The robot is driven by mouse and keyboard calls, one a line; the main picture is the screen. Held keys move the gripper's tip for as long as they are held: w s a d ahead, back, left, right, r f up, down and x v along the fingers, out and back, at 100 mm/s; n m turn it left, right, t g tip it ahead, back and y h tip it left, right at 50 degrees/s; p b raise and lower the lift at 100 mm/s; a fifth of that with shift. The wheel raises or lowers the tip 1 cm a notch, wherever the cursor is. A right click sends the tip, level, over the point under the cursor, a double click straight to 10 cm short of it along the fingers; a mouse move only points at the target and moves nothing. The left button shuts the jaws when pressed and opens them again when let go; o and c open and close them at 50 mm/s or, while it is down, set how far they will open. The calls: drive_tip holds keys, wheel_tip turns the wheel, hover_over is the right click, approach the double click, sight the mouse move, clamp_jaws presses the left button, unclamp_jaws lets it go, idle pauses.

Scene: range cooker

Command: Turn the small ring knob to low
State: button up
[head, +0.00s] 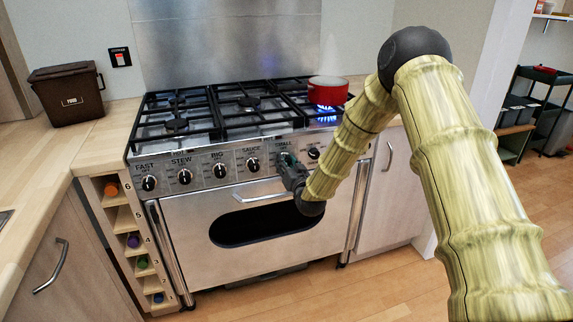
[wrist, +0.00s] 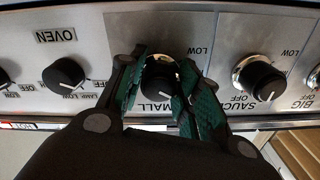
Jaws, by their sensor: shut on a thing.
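The small ring knob (wrist: 160,86) is black with a silver collar, and "SMALL" is printed by it on the cooker's front panel. In the wrist view my gripper (wrist: 161,90) has its green-padded fingers on either side of this knob, shut on it. The fingers cover part of the label and the knob's sides, and I cannot read its setting surely. In the head view my gripper (head: 287,160) reaches the panel under "SMALL" and hides most of the knob. A red pot (head: 327,92) stands on the right burner, with a blue flame (head: 325,110) under it.
The sauce knob (wrist: 262,80) and oven knob (wrist: 64,76) sit close on either side of my fingers. Further knobs line the panel to the left in the head view. The oven door handle (head: 262,196) runs below. A brown food bin (head: 67,90) stands on the left counter.

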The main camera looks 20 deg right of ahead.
drive_tip(key=shift+r+n, duration=0.1)
drive_tip(key=shift+n, duration=0.3)
drive_tip(key=n, duration=0.5)
drive_tip(key=shift+w, duration=0.1)
drive_tip(key=n, duration=0.3)
drive_tip(key=n+b, duration=0.1)
drive_tip(key=n, duration=0.2)
drive_tip(key=shift+d+r, duration=0.15)
drive_tip(key=shift+d, duration=0.05)
idle(0.4)
drive_tip(key=o, duration=0.9)
drive_tip(key=shift+o, duration=0.6)
